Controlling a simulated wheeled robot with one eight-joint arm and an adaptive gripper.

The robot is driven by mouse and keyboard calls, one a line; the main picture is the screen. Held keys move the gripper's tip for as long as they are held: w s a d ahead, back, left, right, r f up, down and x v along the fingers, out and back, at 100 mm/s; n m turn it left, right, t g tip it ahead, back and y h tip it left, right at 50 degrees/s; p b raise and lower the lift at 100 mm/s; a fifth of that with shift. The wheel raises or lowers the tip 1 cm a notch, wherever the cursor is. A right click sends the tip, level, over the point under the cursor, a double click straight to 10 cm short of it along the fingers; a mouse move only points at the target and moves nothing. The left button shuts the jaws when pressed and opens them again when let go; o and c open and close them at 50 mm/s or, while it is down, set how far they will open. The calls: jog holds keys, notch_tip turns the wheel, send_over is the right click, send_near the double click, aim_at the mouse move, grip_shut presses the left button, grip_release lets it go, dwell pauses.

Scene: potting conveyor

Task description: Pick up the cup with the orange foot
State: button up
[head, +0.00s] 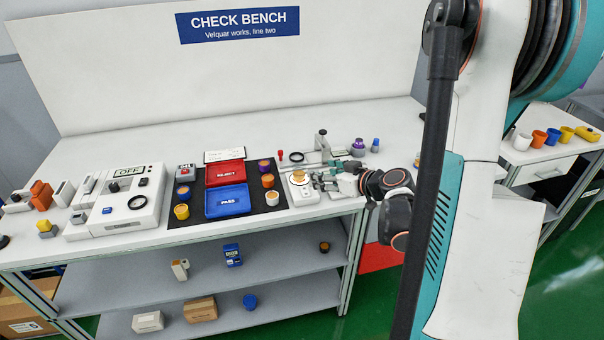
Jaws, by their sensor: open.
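Several small cups stand on the dark mat (252,213): a purple-and-orange cup (264,166), an orange cup (267,181) and a pale cup (272,198) on its right side, and a dark cup (183,193) and a yellow cup (181,211) on its left. Another cup with a tan top (298,177) stands on the white scale (304,194). At this size I cannot tell which cup has an orange foot. My gripper (319,180) is open, just right of the cup on the scale, pointing left. Whether it touches that cup is unclear.
A red REJECT tray (225,173) and blue PASS tray (228,201) lie on the mat. A stand (322,143) and purple-topped item (358,147) are behind my gripper. A white tester (128,204) stands left. More cups, one orange (539,138), stand on the far-right table.

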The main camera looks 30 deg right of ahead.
aim_at(302, 169)
jog(key=b+x, duration=0.1)
jog(key=x, duration=0.6)
jog(key=shift+w+f+b, duration=0.1)
jog(key=shift+b, duration=0.3)
jog(key=b+x, duration=0.2)
jog(key=x, duration=0.3)
jog(key=shift+a, duration=0.1)
jog(key=c, duration=1.2)
